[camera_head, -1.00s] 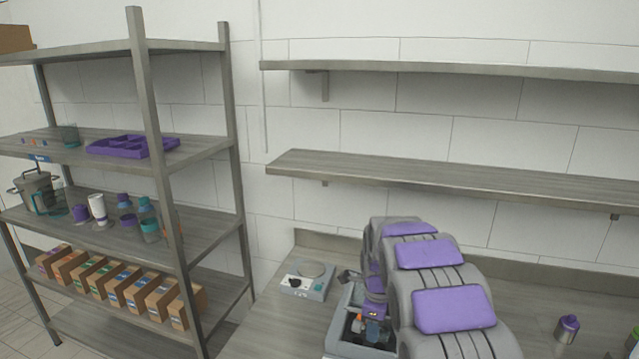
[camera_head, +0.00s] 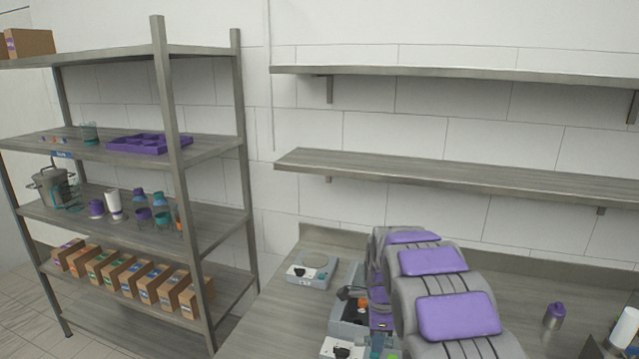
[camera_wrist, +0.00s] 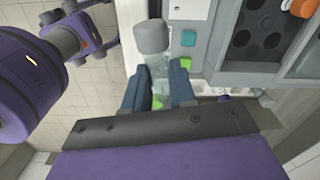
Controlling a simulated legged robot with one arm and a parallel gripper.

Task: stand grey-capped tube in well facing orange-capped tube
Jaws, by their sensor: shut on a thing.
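In the wrist view my gripper (camera_wrist: 158,74) is shut on the grey-capped tube (camera_wrist: 152,37). The tube has a clear body between the two fingers, and its grey cap points to the top of the picture. To its right is a grey machine with a dark rotor (camera_wrist: 259,46) that has several round wells. The orange-capped tube (camera_wrist: 304,8) shows at the rotor's upper right edge. The held tube is outside the rotor, to its left. In the head view the orange cap (camera_head: 362,303) shows inside the open machine (camera_head: 349,328); my arm hides the gripper there.
A purple-capped bottle (camera_head: 553,316) stands at the right. A shelving rack (camera_head: 215,147) with boxes and cups is at the left. Bare bench lies left of the machine.

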